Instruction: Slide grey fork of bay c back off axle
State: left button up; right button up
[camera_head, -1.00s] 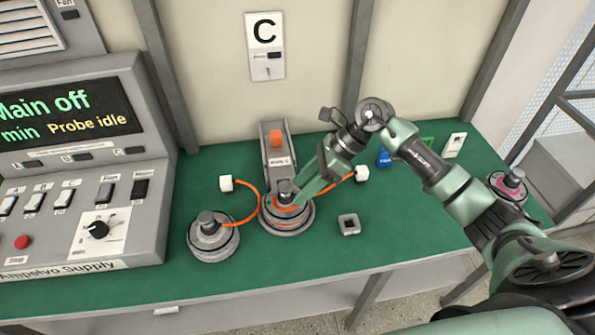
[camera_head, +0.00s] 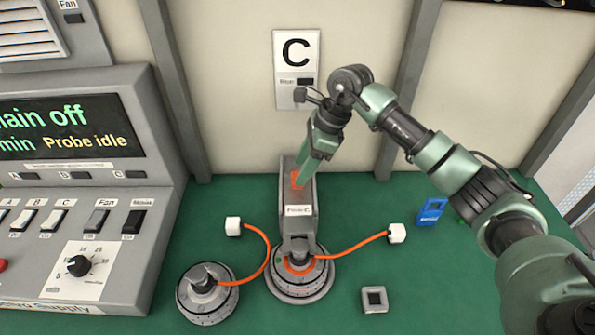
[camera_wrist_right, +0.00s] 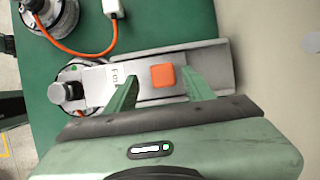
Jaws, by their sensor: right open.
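The grey fork (camera_head: 299,225) of bay C lies in its grey channel below the C sign, with a "Fork C" label and an orange block on top. Its front end reaches the axle (camera_head: 298,246) of the middle hub motor (camera_head: 300,285); whether it surrounds the axle is unclear. My right gripper (camera_head: 300,178) is over the orange block (camera_head: 296,181). In the right wrist view, the open fingers (camera_wrist_right: 160,92) point toward the orange block (camera_wrist_right: 162,76), one on each side with gaps. The fork's label shows there too. My left gripper is out of view.
A second hub motor (camera_head: 207,293) stands left, joined by an orange cable. White connectors (camera_head: 233,227) (camera_head: 397,233) lie either side. A small grey square part (camera_head: 374,299) and a blue item (camera_head: 431,211) lie right. The supply console (camera_head: 90,200) bounds the left.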

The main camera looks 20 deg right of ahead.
aim_at(297, 174)
jog(key=x, duration=0.2)
jog(key=shift+w+f, duration=0.15)
jog(key=shift+f, duration=0.1)
jog(key=shift+w+a+f+p, duration=0.1)
jog(key=shift+a+f+p, duration=0.2)
jog(key=shift+f, duration=0.3)
jog(key=shift+d, duration=0.1)
jog(key=c, duration=1)
grip_shut()
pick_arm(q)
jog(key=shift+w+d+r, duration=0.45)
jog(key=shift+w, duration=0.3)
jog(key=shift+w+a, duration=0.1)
